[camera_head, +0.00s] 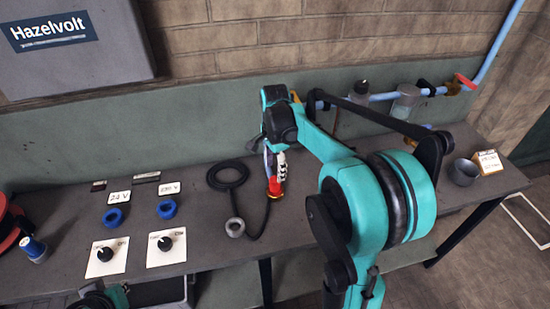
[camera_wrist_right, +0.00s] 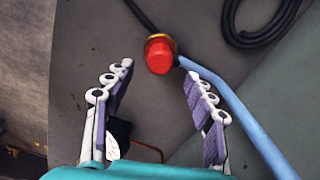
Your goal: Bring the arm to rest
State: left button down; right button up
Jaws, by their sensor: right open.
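My right arm (camera_head: 372,200), teal with black joints, reaches over the workbench from the right in the head view. Its gripper (camera_head: 275,165) points down near the middle of the bench, partly hidden by its wrist. In the right wrist view the gripper (camera_wrist_right: 154,66) has its two purple-padded fingers apart, with nothing held between them. A red cap with a brass collar (camera_wrist_right: 159,55) shows beyond the fingertips; it also shows just below the gripper in the head view (camera_head: 275,188). Whether a finger touches it cannot be told. My left gripper is not identifiable in view.
Two blue rings (camera_head: 166,209) and two knob plates (camera_head: 166,247) are at left. A blue pipe (camera_head: 385,97) runs behind. A dark cup (camera_head: 463,172) stands at right.

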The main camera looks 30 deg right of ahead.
notch_tip(320, 180, up, 5)
jog(key=s+a+r+n+t, duration=0.1)
jog(key=s+a+n+t, duration=0.2)
jog(key=s+a+n, duration=0.4)
jog(key=s+a+f+n+t, duration=0.4)
jog(key=s+a+f+n, duration=0.1)
jog(key=s+n, duration=0.4)
jog(key=shift+a+n, duration=0.3)
jog(key=shift+n, duration=0.8)
jog(key=shift+s, duration=0.1)
